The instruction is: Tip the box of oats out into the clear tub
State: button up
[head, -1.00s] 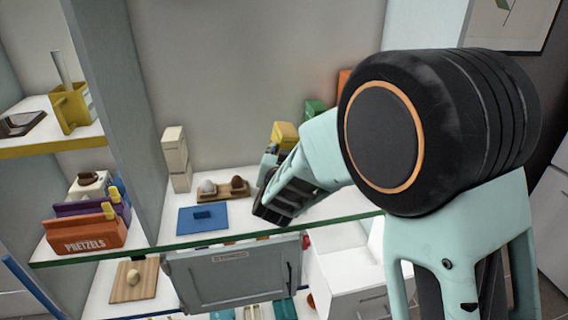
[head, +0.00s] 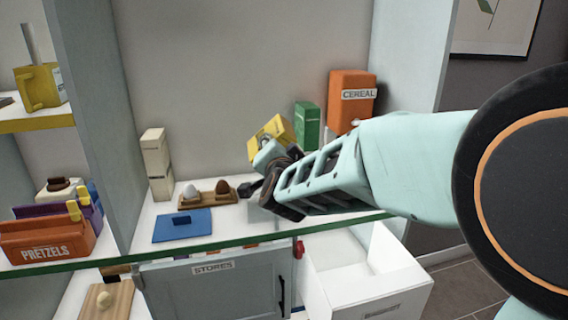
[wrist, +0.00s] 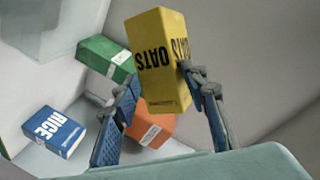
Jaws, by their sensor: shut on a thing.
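The yellow oats box (head: 276,127) is tilted and held above the pale shelf in the head view. My gripper (head: 264,166) is shut on it. In the wrist view the oats box (wrist: 158,62) sits between the two fingers of my gripper (wrist: 162,86), its OATS lettering upside down. A pale, see-through shape (wrist: 42,28) at the wrist view's upper left may be the clear tub. In the head view the tub is not clearly made out; my gripper and forearm cover part of the shelf there.
A green box (head: 307,124) and an orange cereal box (head: 350,95) stand right of the oats. A blue rice box (wrist: 54,131) shows in the wrist view.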

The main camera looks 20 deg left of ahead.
jog(key=shift+f+m+t+y+b, duration=0.25)
jog(key=shift+m+b, duration=0.75)
jog(key=shift+b, duration=1.7)
jog(key=shift+f+m+t+y+b, duration=0.1)
jog(key=shift+f+m+y+b, duration=0.6)
jog(key=shift+b, duration=2)
jog(key=shift+c, duration=0.2)
jog(key=s+a+f+m+t+h, duration=0.1)
jog(key=a+m, duration=0.4)
jog(key=m, duration=1.3)
jog(key=shift+a+f+t+h, duration=0.15)
jog(key=shift+f+t+h, duration=0.2)
jog(key=shift+f+t, duration=0.8)
jog(key=shift+r, duration=0.25)
notch_tip(320, 180, down, 2)
